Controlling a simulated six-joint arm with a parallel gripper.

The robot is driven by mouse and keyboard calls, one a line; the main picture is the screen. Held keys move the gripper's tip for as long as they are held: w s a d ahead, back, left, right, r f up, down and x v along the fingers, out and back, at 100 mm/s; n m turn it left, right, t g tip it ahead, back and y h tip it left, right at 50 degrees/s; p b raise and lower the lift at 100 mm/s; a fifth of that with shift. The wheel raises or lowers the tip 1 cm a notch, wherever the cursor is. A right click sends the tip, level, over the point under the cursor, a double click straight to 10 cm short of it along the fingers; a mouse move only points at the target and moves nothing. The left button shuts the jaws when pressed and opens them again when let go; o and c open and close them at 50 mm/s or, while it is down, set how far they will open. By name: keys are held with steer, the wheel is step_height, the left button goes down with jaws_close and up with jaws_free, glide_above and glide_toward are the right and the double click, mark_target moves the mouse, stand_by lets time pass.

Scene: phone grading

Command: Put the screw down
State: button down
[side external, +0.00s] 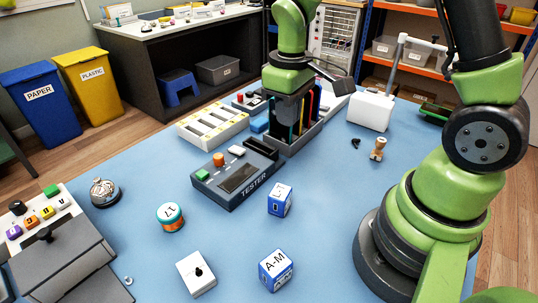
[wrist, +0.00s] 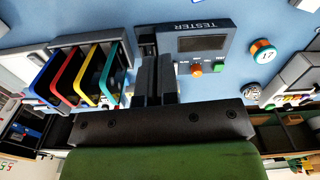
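My gripper (wrist: 156,62) points down over the phone rack and the back edge of the tester in the wrist view. Its two dark fingers are close together with a narrow slit between them. I cannot make out a screw between them, and I cannot tell whether they are shut on something. In the side view the gripper's dark body (side external: 287,106) is in front of the rack, and its fingertips are hidden or blend in. No screw is clearly visible. A tiny pale thing (side external: 128,281) lies at the lower left, too small to identify.
The grey tester (side external: 238,178) stands beside the phone rack (side external: 296,142), which holds colour-edged phones. A white slotted tray (side external: 212,124) is behind. A round tin (side external: 170,216), a blue-white cube (side external: 280,200), an A-M cube (side external: 276,270) and a bell (side external: 104,192) stand on the blue table (side external: 225,245).

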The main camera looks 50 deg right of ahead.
step_height(320, 180, up, 2)
steer(key=a+r+m, duration=0.1)
steer(key=a, duration=0.2)
steer(key=n, duration=0.4)
glide_above(191, 268)
step_height(191, 268, down, 11)
steer(key=shift+s+f, duration=0.1)
steer(key=shift+f, duration=2.35)
steer(key=shift+f, duration=0.1)
steer(key=c, duration=1.4)
jaws_free()
steer(key=shift+f, duration=0.1)
